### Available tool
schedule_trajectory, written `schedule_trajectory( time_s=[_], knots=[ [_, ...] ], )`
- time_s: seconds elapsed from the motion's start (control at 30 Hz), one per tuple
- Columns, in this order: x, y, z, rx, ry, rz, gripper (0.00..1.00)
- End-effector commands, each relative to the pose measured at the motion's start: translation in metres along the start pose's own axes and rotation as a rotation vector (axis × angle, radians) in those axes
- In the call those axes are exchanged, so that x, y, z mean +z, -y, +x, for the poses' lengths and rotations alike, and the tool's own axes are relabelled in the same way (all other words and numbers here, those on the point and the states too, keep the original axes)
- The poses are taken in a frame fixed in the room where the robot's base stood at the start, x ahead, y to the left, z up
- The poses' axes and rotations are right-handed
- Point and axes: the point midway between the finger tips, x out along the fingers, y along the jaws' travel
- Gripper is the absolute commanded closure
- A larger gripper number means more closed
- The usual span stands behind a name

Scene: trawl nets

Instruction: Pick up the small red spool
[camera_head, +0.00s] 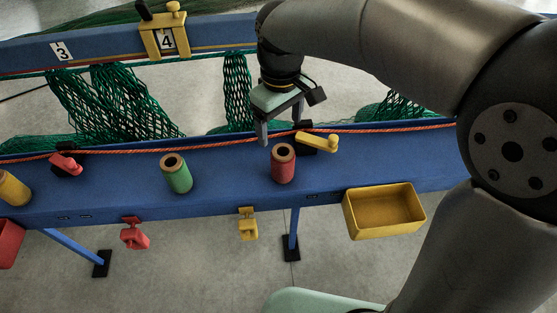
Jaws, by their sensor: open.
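The small red spool (283,166) stands upright on the blue rail (225,172), right of the picture's middle. It is a short cylinder with a dark hole in its top. My gripper (281,132) points downward just above and behind the spool, slightly to its left. It is open, with nothing seen between its fingers. One finger shows clearly at the left; the other is partly hidden near the dark clamp base. I cannot tell whether a finger touches the spool.
A green spool (176,173) and a yellow spool (13,188) stand further left. A yellow clamp lever (317,142) sits close to the right of the red spool. An orange rope (207,146) runs behind. A yellow bin (384,211) hangs in front. Green netting (115,105) hangs behind.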

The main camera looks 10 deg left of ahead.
Motion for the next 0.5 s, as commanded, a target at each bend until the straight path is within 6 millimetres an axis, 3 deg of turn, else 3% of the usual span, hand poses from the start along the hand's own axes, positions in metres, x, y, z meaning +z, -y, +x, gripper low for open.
schedule_trajectory(
  time_s=[0.3, 0.5],
  knots=[
    [0.001, 0.000, 0.067, -0.002, 0.005, 0.001, 0.21],
    [0.001, -0.001, 0.084, 0.000, 0.001, 0.002, 0.21]
  ],
)
